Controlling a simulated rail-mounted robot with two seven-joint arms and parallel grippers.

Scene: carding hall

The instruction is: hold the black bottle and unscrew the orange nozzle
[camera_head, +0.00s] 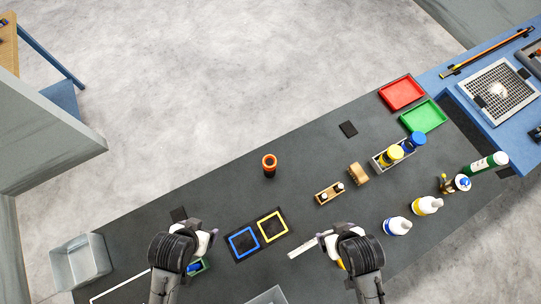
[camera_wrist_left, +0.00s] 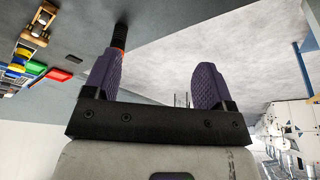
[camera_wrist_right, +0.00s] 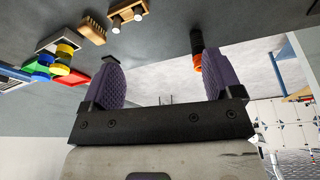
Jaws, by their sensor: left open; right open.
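The black bottle (camera_head: 269,171) with its orange nozzle (camera_head: 269,159) stands upright on the dark table, left of the table's middle and toward the far edge. It also shows in the left wrist view, where the orange nozzle (camera_wrist_left: 119,40) is partly hidden behind a finger, and in the right wrist view as a black bottle (camera_wrist_right: 196,40). My left gripper (camera_wrist_left: 164,85) is open and empty, at the near left, apart from the bottle. My right gripper (camera_wrist_right: 163,85) is open and empty, at the near side right of the bottle, also apart from it.
Blue (camera_head: 242,242) and yellow (camera_head: 272,226) square frames lie near the front. White bottles (camera_head: 397,226) stand farther right. A clear bin (camera_head: 80,262) is at left.

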